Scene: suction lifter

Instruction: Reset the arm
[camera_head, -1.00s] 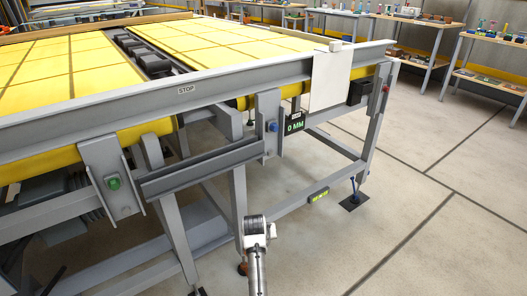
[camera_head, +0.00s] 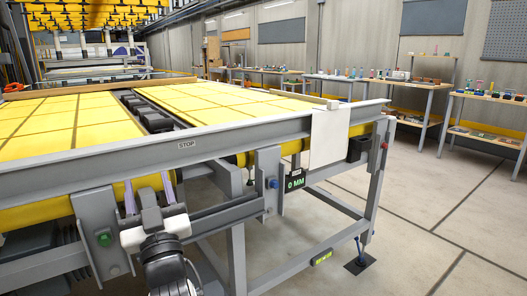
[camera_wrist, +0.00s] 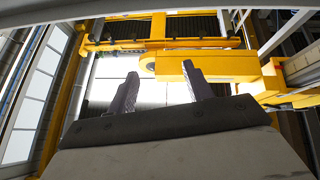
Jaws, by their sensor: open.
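My gripper (camera_head: 149,186) is at the lower left of the head view, raised in front of the table's near side, with its two fingers pointing up. The fingers are apart with nothing between them. In the wrist view the open fingers (camera_wrist: 160,80) point toward yellow overhead machinery (camera_wrist: 205,66). The gripper overlaps the table's lower rail in the picture; I cannot tell how near it is.
A large table with yellow panels (camera_head: 215,107) and a grey front beam (camera_head: 90,158) fills the left. A green button (camera_head: 104,239), a blue button (camera_head: 273,183) and a "0 MM" display (camera_head: 295,183) face me. Shelves (camera_head: 487,97) line the right wall. Floor is clear at right.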

